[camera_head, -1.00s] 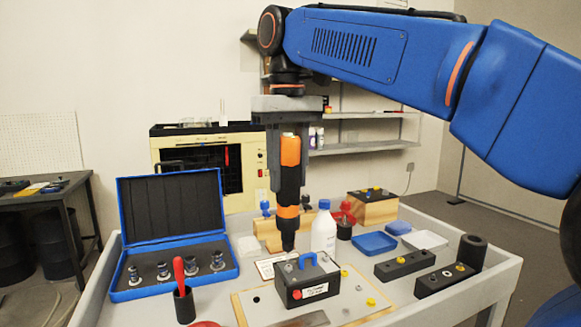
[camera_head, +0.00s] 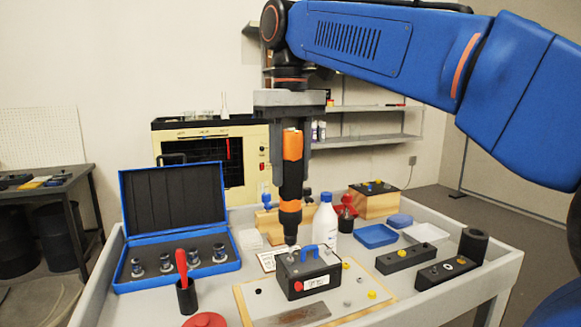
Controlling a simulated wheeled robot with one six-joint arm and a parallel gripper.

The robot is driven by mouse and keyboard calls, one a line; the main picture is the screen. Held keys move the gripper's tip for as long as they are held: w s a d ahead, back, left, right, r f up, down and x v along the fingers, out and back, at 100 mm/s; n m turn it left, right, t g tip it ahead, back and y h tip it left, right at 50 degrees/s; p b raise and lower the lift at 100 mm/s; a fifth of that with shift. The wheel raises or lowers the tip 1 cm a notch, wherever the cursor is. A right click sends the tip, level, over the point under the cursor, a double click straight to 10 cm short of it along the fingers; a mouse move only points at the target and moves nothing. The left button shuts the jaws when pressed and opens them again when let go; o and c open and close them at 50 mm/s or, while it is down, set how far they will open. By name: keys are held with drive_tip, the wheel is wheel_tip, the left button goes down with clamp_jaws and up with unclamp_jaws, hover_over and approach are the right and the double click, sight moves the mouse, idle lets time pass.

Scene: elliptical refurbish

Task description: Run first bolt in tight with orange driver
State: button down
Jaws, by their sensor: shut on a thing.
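My gripper (camera_head: 290,125) points down in the middle of the view and is shut on the orange and black driver (camera_head: 292,147). The driver hangs upright, with its narrow dark tip over the back left part of the top of the black box (camera_head: 309,277) with a blue handle. The tip looks close to the box top or touching it; I cannot tell which. The bolt under the tip is too small or hidden to make out. The box stands on a pale board (camera_head: 258,307) and has a red button and a white label on its front.
An open blue case (camera_head: 126,274) with several metal pieces is at left. A red-handled tool stands in a black cup (camera_head: 187,299). A white bottle (camera_head: 323,228) stands close behind the box. Black blocks (camera_head: 403,257) and blue trays (camera_head: 375,237) are at right.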

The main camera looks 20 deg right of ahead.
sight(291, 129)
drive_tip(key=shift+f, duration=0.75)
idle(2.2)
drive_tip(key=shift+r, duration=4.45)
